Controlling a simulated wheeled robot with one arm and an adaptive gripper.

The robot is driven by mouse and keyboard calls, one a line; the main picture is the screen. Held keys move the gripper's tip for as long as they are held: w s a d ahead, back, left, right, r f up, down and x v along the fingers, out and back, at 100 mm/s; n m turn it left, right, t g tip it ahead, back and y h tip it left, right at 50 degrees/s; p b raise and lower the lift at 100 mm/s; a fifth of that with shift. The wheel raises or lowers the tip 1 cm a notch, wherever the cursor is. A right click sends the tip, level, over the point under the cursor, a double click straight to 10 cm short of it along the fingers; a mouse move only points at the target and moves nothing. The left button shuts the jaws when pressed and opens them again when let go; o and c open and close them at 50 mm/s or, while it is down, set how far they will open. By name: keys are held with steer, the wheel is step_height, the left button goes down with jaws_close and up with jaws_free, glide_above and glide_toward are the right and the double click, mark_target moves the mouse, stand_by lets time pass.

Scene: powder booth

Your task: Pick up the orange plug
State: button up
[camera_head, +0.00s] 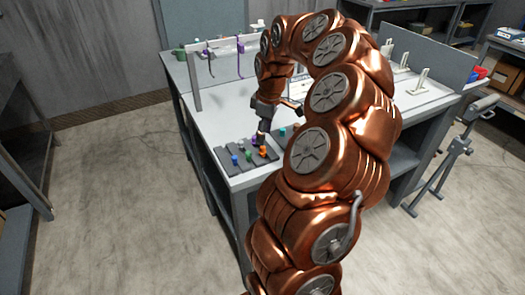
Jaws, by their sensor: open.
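The orange plug (263,151) is small and sits at the right part of a dark grey slotted tray (228,155) near the front corner of the white table. My gripper (261,140) points down from my copper arm, just above or beside the orange plug. It is open. The picture is too small to tell whether its fingers are around the plug or touching it.
A blue plug (235,160), a green plug (249,156) and a purple plug (254,142) stand close by. A teal piece (282,132) is to the right. A grey frame with purple hooks (238,60) stands behind. The white tabletop (225,115) is clear at left.

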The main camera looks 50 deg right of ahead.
mark_target(263, 151)
steer(key=shift+w+d+f+p, duration=0.15)
steer(key=shift+f+p, duration=0.5)
steer(key=shift+f, duration=0.95)
steer(key=shift+w+f+p, duration=0.15)
steer(key=shift+f+p, duration=0.45)
steer(key=shift+f, duration=0.95)
steer(key=shift+c, duration=0.2)
steer(key=c, duration=0.8)
